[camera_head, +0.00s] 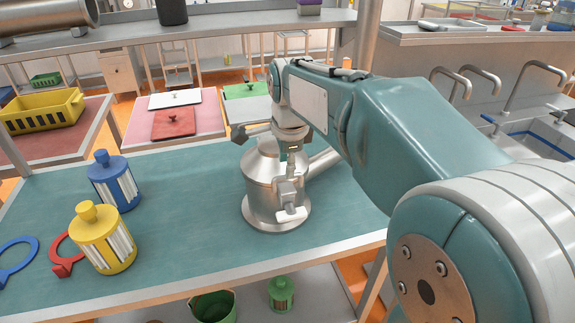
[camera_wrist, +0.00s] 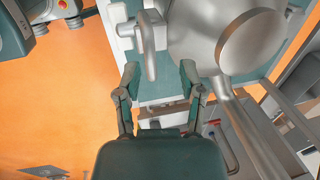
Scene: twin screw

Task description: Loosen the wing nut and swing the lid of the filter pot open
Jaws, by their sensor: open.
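The metal filter pot (camera_head: 262,205) stands upright on the teal bench top, a broad pipe at its right side. A grey metal fitting (camera_head: 289,192) with a pale block below is on its near side; I take it for the wing nut clamp. The lid appears closed, but my arm hides part of the top. In the wrist view the pot (camera_wrist: 200,40) fills the upper right, and the grey fitting (camera_wrist: 150,42) lies just beyond my fingertips. My gripper (camera_wrist: 160,68) is open, with nothing between its fingers and no clear contact with the fitting.
A blue canister (camera_head: 114,184) and a yellow canister (camera_head: 103,242) stand on the bench's left, near a red ring tool (camera_head: 64,262) and a blue ring tool (camera_head: 17,258). A green bucket (camera_head: 213,305) is below. The bench between canisters and pot is clear.

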